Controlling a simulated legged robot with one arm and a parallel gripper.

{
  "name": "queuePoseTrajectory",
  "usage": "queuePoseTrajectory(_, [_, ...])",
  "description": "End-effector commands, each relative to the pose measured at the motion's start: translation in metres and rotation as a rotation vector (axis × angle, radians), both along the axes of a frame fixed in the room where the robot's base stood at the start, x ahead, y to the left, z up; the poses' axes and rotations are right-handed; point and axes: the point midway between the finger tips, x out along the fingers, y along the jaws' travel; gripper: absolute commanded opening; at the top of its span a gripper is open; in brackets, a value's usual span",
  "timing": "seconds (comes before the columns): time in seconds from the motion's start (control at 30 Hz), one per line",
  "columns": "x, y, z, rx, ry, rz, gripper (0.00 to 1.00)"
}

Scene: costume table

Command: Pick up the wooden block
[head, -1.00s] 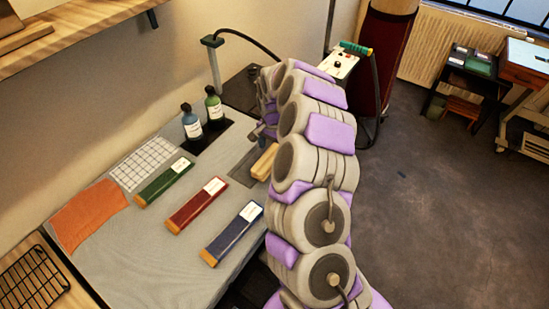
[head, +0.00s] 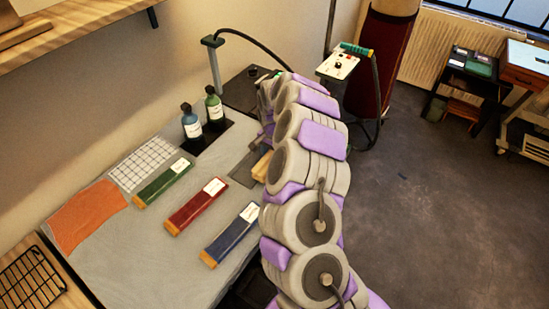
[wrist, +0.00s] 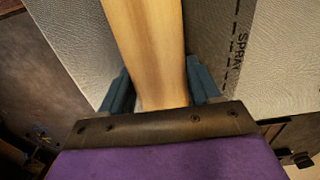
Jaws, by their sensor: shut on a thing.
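The wooden block (wrist: 147,50) is a long pale-brown bar that fills the upper middle of the wrist view. In the head view only one end of the block (head: 262,166) shows, at the table's right side, with my arm hiding the rest. My gripper (wrist: 160,92) is shut on the block, with a blue-grey finger against each side. In the head view my arm hides the fingers. Whether the block is clear of the surface I cannot tell.
Green (head: 163,183), red (head: 195,206) and blue (head: 231,235) bars lie left of the block on the grey table (head: 165,270). Two bottles (head: 191,122) (head: 214,105) stand behind. An orange cloth (head: 88,214) and a white grid sheet (head: 142,163) lie at left.

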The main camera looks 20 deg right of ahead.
Motion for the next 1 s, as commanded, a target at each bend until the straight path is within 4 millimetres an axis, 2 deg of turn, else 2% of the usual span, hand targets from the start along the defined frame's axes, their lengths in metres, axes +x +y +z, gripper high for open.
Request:
queuePoseTrajectory(0.03, [0.000, 0.000, 0.000, 0.000, 0.000, 0.000, 0.42])
queuePoseTrajectory(0.3, [0.000, 0.000, 0.000, 0.000, 0.001, 0.000, 0.17])
queuePoseTrajectory(0.67, [0.000, 0.000, 0.005, 0.001, 0.001, 0.000, 0.16])
queuePoseTrajectory(0.93, [0.000, -0.001, 0.037, 0.000, 0.000, 0.000, 0.16])
queuePoseTrajectory(1.0, [-0.006, 0.000, 0.037, 0.002, 0.003, 0.001, 0.16])
